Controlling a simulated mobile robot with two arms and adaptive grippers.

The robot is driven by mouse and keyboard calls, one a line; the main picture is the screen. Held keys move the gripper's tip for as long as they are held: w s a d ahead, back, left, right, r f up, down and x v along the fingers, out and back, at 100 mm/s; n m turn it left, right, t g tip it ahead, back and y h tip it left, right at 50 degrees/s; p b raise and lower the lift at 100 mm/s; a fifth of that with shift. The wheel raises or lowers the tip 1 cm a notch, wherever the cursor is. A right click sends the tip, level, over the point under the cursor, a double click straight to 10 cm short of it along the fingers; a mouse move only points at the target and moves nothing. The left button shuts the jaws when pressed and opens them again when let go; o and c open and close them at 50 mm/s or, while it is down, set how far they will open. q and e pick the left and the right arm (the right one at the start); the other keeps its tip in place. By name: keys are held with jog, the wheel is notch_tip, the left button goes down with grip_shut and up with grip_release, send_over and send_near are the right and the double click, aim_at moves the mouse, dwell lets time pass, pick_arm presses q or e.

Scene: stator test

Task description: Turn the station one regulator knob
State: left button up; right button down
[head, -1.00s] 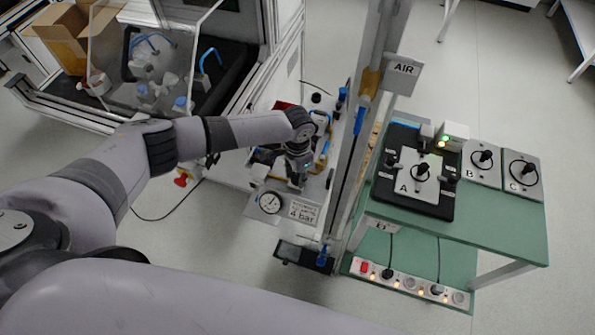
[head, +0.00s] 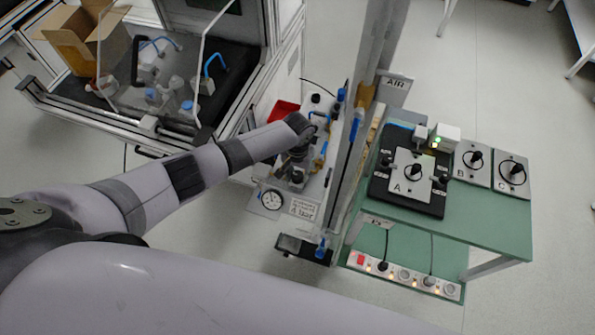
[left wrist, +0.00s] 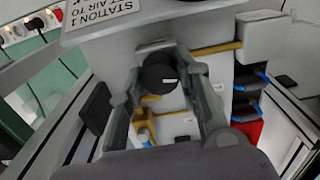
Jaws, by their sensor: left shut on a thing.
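The station one regulator knob (left wrist: 158,74) is a round black knob with a white mark, seen in the left wrist view between my left gripper's fingers. My left gripper (left wrist: 163,86) is shut on it. In the head view my left gripper (head: 295,172) reaches down at the station panel and its fingers cover the knob. A round white gauge (head: 271,200) and a sign reading 4 bar (head: 303,209) sit on the panel just in front. The station one label (left wrist: 103,10) shows upside down at the top of the wrist view. My right gripper is not in view.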

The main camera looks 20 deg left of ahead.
aim_at(297, 174)
pick_arm(q)
jog(key=shift+w, duration=0.1)
dwell(0.4)
jog(key=o, duration=1.1)
jog(key=shift+o, duration=0.2)
jog(key=shift+r, duration=0.1)
notch_tip(297, 174, up, 12)
